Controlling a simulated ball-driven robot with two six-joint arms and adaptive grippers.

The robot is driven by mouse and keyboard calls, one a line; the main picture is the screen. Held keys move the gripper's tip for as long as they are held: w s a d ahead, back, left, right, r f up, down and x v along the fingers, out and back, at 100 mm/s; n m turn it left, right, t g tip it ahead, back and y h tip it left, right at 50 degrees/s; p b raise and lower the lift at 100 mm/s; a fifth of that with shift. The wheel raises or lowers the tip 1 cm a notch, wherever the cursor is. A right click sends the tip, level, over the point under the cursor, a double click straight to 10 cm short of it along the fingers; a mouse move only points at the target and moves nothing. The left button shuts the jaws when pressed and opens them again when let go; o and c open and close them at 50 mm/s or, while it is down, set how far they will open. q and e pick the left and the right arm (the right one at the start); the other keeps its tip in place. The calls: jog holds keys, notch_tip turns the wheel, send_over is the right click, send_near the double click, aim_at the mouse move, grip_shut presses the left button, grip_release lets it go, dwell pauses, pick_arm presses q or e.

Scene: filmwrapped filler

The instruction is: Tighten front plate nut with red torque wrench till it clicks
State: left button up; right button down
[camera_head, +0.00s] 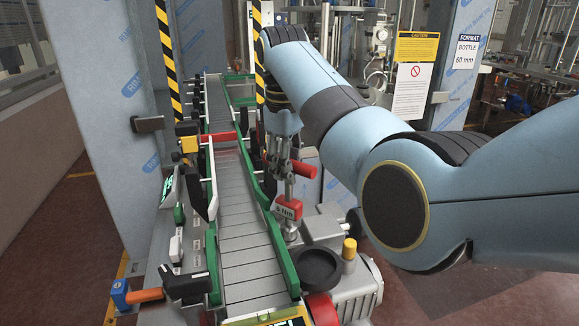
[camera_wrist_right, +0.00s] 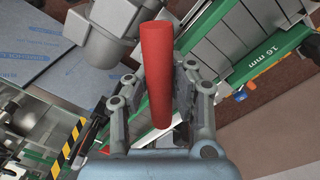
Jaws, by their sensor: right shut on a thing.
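My right gripper (camera_head: 284,165) reaches down beside the conveyor's right side and is shut on the red torque wrench. The wrench's red handle (camera_head: 303,169) sticks out to the right of the fingers. In the right wrist view the red handle (camera_wrist_right: 157,70) lies between the two fingers of the gripper (camera_wrist_right: 155,85). Below the gripper is a red block (camera_head: 288,207) with a small "6 Nm" label, just above a grey metal fitting. The front plate nut cannot be made out; whether the wrench sits on it is unclear. My left gripper is out of view.
A slatted conveyor (camera_head: 243,240) with green rails runs away from me. An orange handle (camera_head: 145,295) is at lower left. Film-wrapped columns stand either side.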

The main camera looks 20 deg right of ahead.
jog(key=shift+a, duration=0.1)
jog(key=m, duration=0.3)
jog(key=shift+r, duration=0.1)
jog(key=shift+m, duration=0.7)
jog(key=shift+w+n, duration=0.1)
jog(key=shift+n, duration=0.2)
jog(key=shift+r, duration=2.95)
